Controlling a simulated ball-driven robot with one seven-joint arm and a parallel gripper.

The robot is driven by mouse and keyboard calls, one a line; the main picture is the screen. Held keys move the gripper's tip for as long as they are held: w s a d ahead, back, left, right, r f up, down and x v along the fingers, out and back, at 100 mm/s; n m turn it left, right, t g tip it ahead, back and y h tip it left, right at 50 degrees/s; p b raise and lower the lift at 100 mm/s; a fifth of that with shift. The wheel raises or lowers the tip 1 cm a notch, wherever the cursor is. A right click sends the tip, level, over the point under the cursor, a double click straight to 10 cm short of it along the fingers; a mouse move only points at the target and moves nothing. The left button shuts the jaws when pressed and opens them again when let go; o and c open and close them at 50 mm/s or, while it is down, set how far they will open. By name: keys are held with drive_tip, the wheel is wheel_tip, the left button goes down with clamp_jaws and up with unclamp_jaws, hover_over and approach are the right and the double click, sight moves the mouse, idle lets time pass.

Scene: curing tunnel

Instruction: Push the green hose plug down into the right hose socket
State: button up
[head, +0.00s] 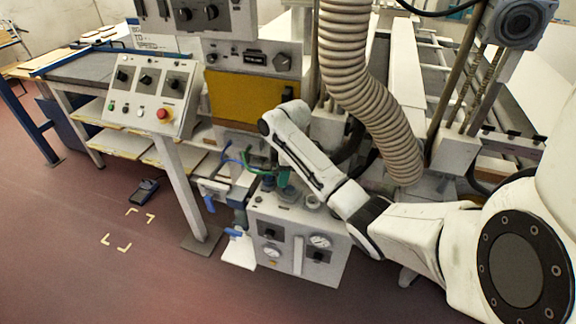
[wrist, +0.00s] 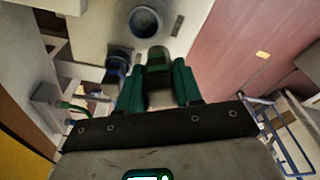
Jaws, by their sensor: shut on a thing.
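My gripper (wrist: 158,82) has dark green fingers, shut on the green hose plug (wrist: 158,57), which shows between the fingertips in the wrist view. In the head view my gripper (head: 274,172) hangs over the back left of a grey box's top, partly hidden behind my arm. An open round socket (wrist: 145,21) with a dark hole lies beyond the plug in the wrist view. In the head view a round socket (head: 312,200) stands on the right of the box top. The plug appears apart from this socket; its height above the box is unclear.
The grey box (head: 298,250) has gauges and knobs on its front. A dark blue round fitting (wrist: 119,60) stands left of the plug. A yellow panel (head: 245,98) is behind.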

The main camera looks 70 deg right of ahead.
drive_tip(key=s+d+r, duration=0.1)
drive_tip(key=d, duration=0.2)
drive_tip(key=b, duration=0.5)
hover_over(286, 193)
drive_tip(key=shift+n, duration=0.3)
drive_tip(key=f, duration=0.4)
drive_tip(key=shift+s+d+f, duration=0.15)
drive_tip(key=shift+s+d, duration=0.05)
drive_tip(key=shift+s, duration=0.15)
drive_tip(key=shift+f+b, duration=0.35)
drive_tip(key=shift+f, duration=0.75)
drive_tip(key=shift+f, duration=0.3)
drive_tip(key=o, duration=1.1)
drive_tip(key=shift+o, duration=0.2)
